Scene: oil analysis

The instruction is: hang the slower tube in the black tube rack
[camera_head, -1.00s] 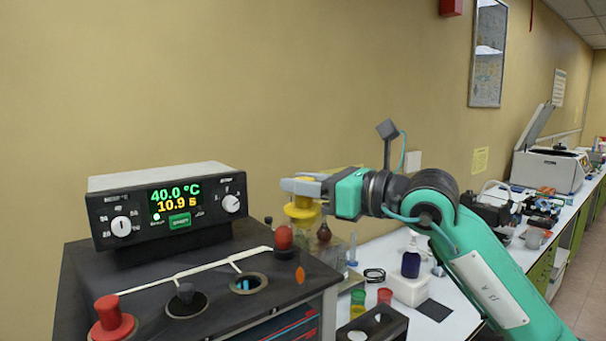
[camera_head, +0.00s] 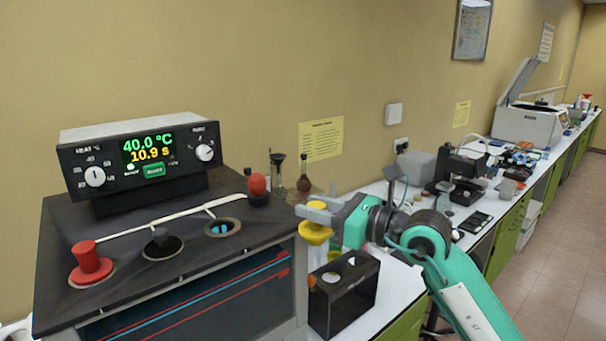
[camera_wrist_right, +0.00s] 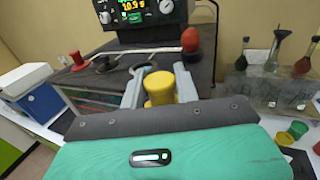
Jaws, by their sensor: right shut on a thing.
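My right gripper (camera_head: 312,212) is shut on a yellow-capped tube (camera_head: 316,234), holding it by the cap to the right of the black heated bath. The yellow cap also shows between the fingers in the right wrist view (camera_wrist_right: 159,90). The tube's lower part is hard to make out; an orange spot shows below it, near the rack's left edge. The black tube rack (camera_head: 343,304), with round openings in its top, stands on the bench below and slightly right of the cap. The tube appears above the rack; the gap cannot be judged. My left gripper is out of view.
The bath (camera_head: 120,262) has a red knob (camera_head: 91,262), a black knob (camera_head: 162,239), an open hole and a red bulb (camera_head: 257,185). Its display reads 40.0 °C and 10.9 s. Dark flasks (camera_head: 304,178) stand behind. A microscope (camera_head: 462,175) sits further right.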

